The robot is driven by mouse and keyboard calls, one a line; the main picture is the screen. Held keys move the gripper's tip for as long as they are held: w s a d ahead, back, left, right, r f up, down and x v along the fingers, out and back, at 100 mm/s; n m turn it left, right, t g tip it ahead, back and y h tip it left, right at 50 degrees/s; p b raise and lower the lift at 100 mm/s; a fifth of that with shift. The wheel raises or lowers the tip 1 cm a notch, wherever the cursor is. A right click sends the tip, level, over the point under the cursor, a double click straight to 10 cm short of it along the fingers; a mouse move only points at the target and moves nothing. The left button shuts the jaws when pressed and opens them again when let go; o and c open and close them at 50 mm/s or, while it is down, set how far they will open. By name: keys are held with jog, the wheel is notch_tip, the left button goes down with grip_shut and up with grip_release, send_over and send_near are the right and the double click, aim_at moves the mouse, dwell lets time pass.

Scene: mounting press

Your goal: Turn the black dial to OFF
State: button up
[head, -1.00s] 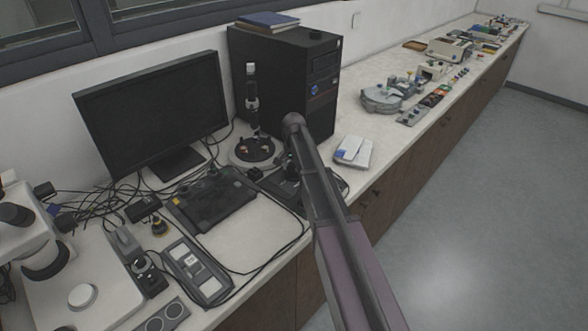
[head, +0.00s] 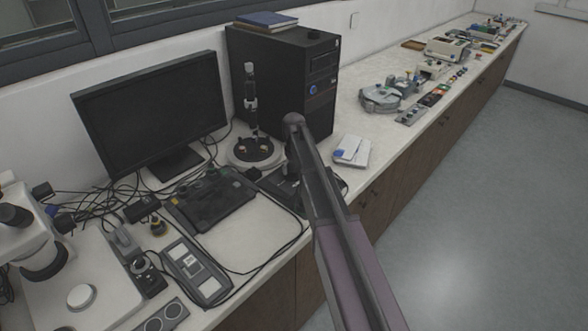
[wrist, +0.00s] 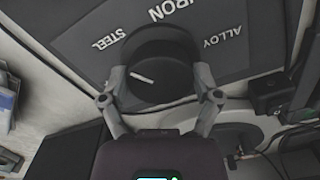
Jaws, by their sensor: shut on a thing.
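The black dial (wrist: 166,52) sits on a dark grey panel (wrist: 262,62) in the wrist view. A white pointer line on its face points left and slightly up in the picture. The words STEEL, IRON and ALLOY are printed around the dial; no OFF mark shows. My gripper (wrist: 161,84) has one finger on each side of the dial and is shut on it.
In the head view a monitor (head: 150,110) and a black computer tower (head: 270,75) stand on the white bench behind my arm. A white and blue item (head: 352,152) lies right of it. A microscope (head: 30,240) and cables fill the left.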

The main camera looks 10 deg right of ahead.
jog(key=n, duration=0.5)
jog(key=shift+w+d+n, duration=0.1)
jog(key=shift+w+n, duration=0.2)
jog(key=n, duration=0.5)
jog(key=shift+w+n, duration=0.1)
jog(key=shift+n, duration=0.3)
jog(key=o, duration=0.9)
jog(key=shift+d, duration=0.1)
jog(key=shift+o, duration=0.2)
